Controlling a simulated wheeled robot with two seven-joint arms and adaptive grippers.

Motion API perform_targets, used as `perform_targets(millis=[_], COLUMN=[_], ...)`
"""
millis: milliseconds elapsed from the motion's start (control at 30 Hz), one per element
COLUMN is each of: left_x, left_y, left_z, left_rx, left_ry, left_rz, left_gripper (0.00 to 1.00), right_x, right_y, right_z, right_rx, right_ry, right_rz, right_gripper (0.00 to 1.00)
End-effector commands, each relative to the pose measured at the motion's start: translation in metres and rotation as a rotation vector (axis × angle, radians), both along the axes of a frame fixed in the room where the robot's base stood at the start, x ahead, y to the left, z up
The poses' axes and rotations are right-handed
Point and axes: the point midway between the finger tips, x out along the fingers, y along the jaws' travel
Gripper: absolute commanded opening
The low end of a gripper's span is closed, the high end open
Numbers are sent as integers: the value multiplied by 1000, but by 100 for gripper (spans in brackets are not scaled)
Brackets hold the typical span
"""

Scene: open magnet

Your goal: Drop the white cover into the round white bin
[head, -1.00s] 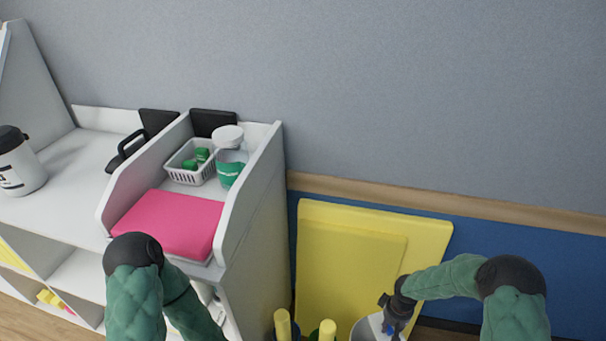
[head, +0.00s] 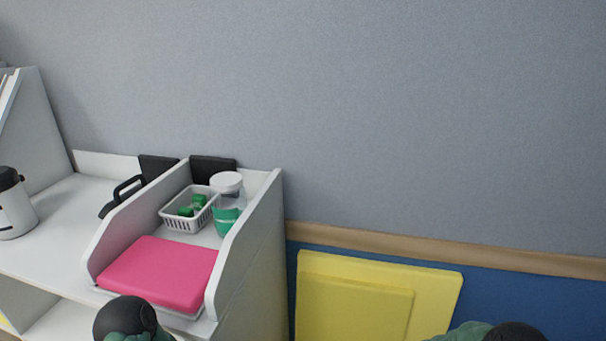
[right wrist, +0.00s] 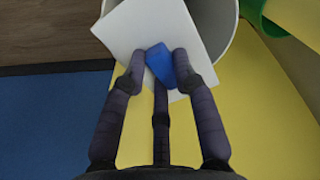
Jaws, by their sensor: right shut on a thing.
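The white cover (right wrist: 150,32) is a flat square plate in the right wrist view, with a blue piece (right wrist: 160,64) on its face. My right gripper (right wrist: 161,72) is shut on it, its fingers around the blue piece. The round white bin (right wrist: 234,22) is behind the plate, which covers part of its opening; I cannot tell how high the plate is above the rim. The head view shows neither the bin nor my grippers.
A yellow panel (head: 440,285) leans against the blue lower wall. A white shelf unit (head: 262,235) at left holds a pink pad (head: 160,272), a basket (head: 178,222) and a jar (head: 227,190). A green curved object (right wrist: 252,12) is beside the bin.

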Motion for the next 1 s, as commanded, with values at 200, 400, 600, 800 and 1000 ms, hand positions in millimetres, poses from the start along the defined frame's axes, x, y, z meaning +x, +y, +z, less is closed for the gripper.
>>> perform_targets(millis=[200,400,600,800,1000], left_x=[0,0,0,0,0], left_y=[0,0,0,0,0], left_z=[1,1,1,1,1], left_rx=[0,0,0,0,0], left_ry=[0,0,-1,0,0], left_rz=[0,0,0,0,0], left_gripper=[100,100,100,100,100], right_x=[0,0,0,1,1], right_y=[0,0,0,-1,-1], right_z=[1,1,4,31,72], right_rx=[0,0,-1,-1,-2], right_ry=[0,0,-1,-4,-5], right_rz=[0,0,-1,-2,-1], right_gripper=[56,56,56,56,56])
